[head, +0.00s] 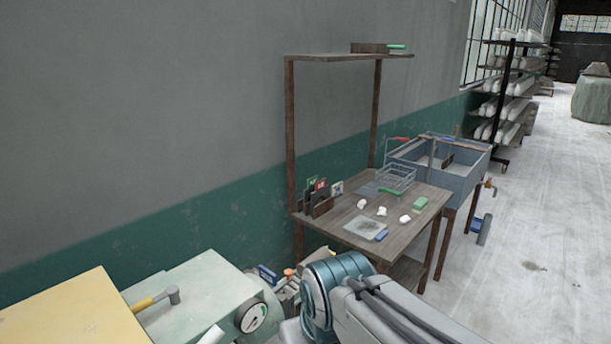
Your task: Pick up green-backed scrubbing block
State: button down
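A small green block (420,203) lies on the wooden workbench (405,230), near its right edge. A second flat green item (397,46) lies on the high shelf (340,57), at its right end and beside a brown box. Both are small here, and I cannot tell for certain which is the green-backed scrubbing block. My arm shows at the bottom centre, in front of the bench and well short of both green items. My gripper is not in view.
A wire basket (397,177), several white lumps, a blue block (381,235) and a dark rack (320,204) with small items stand on the bench. A grey-blue sink (440,180) adjoins behind. A pale green machine (205,290) stands lower left.

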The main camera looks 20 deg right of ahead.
aim_at(419, 205)
jog(key=z, duration=1.35)
jog(key=k, duration=0.6)
jog(key=z, duration=0.5)
jog(key=i, duration=0.9)
jog(key=z, duration=0.5)
jog(key=i, duration=2.95)
jog(key=u, duration=1.85)
jog(key=i, duration=0.75)
jog(key=u, duration=0.7)
